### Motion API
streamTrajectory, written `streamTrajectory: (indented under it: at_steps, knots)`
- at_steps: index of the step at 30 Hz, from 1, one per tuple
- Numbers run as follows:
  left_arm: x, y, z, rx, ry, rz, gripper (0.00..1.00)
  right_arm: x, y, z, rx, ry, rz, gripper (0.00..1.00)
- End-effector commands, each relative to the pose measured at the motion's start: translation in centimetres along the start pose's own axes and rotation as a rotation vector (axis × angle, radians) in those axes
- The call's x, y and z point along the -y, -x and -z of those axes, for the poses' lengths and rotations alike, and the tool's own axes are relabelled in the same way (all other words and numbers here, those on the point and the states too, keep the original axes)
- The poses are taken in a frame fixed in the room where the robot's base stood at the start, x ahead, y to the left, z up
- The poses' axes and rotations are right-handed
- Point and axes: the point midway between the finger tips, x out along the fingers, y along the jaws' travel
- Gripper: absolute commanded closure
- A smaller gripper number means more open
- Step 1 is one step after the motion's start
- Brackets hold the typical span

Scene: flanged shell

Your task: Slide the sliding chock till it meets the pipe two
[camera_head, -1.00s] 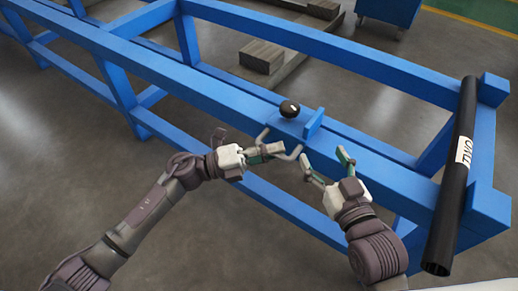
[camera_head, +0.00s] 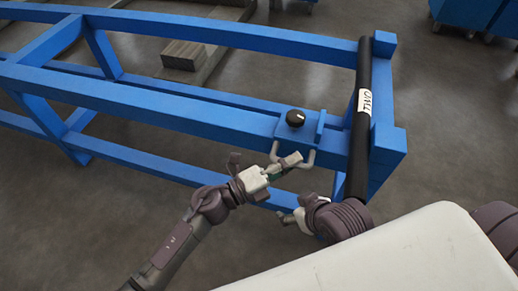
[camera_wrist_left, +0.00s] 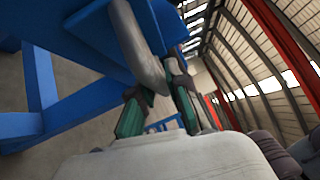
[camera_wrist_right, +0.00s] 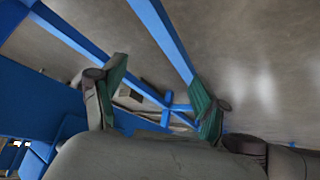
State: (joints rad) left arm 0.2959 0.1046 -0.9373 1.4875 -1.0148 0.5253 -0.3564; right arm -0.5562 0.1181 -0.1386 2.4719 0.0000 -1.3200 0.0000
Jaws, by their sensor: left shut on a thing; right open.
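The sliding chock (camera_head: 284,129) is a blue block with a black knob, an upright plate on its right side and a grey U-shaped handle (camera_head: 311,157). It sits on the blue rail. A short gap of bare rail shows between the chock's plate and the pipe. My left gripper (camera_head: 288,163) is shut on the handle, whose grey bar (camera_wrist_left: 140,45) passes between its fingers in the left wrist view. My right gripper (camera_wrist_right: 155,100) is open and empty, below the rail.
The long blue frame (camera_head: 150,103) runs across the view, with the pipe lying against blue end blocks (camera_head: 388,141). Wooden beams (camera_head: 184,55) lie on the floor behind. Blue bins (camera_head: 470,15) stand at the back right. Grey floor in front is open.

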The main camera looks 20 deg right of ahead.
Motion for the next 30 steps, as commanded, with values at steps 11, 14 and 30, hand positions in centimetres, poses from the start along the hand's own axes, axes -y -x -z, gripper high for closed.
streamTrajectory:
  at_steps: [11, 14, 30]
  knots:
    - [-0.2, -4.5, 4.7, -0.004, 0.0, -0.003, 1.0, -0.4, 0.9, -3.1, 0.152, -0.005, -0.008, 0.26]
    - [-0.2, -4.9, 5.1, -0.004, 0.0, -0.003, 1.0, -0.4, 0.9, -3.3, 0.161, -0.005, -0.008, 0.26]
    - [-0.1, -5.0, 5.3, -0.003, 0.0, -0.002, 0.63, -0.4, 1.0, -3.4, 0.166, -0.005, -0.009, 0.26]
